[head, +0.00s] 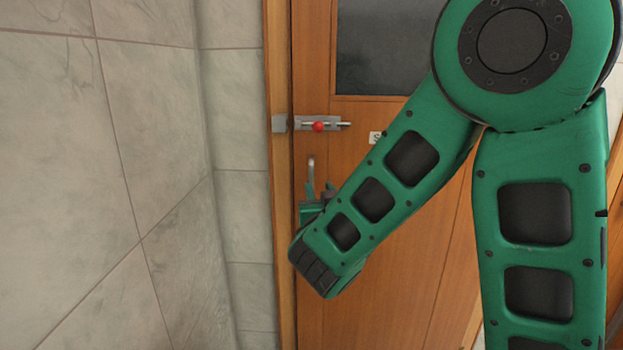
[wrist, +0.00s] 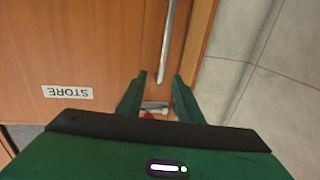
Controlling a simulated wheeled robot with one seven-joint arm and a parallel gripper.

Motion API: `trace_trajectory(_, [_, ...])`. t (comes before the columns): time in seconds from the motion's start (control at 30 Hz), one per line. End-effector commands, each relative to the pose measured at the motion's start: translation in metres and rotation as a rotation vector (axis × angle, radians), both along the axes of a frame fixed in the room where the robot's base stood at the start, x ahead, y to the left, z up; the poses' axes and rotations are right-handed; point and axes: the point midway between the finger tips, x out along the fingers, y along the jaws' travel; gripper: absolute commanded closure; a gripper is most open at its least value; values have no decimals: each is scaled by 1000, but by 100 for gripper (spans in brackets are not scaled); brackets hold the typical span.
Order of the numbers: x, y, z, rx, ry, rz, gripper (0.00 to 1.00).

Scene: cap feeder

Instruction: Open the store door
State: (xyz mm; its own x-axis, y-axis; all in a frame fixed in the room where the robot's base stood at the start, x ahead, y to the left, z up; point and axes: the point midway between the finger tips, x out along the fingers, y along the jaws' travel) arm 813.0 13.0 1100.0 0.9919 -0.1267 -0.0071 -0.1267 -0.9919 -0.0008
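The store door (head: 390,270) is a brown wooden door with a dark window, and it looks closed in its frame. A metal bolt (head: 335,123) with a red knob (head: 318,126) sits near its left edge; its rod sticks out to the right. I cannot tell whether the rod reaches the keeper (head: 279,123) on the frame. Below it is a metal bar handle (head: 311,168), partly hidden by my gripper (head: 320,188). In the wrist view, the handle (wrist: 168,40) ends between the fingertips of my open gripper (wrist: 160,76). Contact is not clear.
A white STORE label (wrist: 68,92) is on the door; my arm covers most of it in the head view. A tiled wall (head: 150,170) stands close to the left of the door frame (head: 281,220).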

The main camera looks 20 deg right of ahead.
Motion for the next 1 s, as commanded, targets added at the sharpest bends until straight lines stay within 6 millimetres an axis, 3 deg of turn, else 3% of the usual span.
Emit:
trace_trajectory(0.17, [15, 3, 1, 0, -8, 10, 67])
trace_trajectory(0.63, [90, -8, 1, 0, -8, 7, 67])
trace_trajectory(1.0, [107, -10, 1, -1, -6, 9, 67])
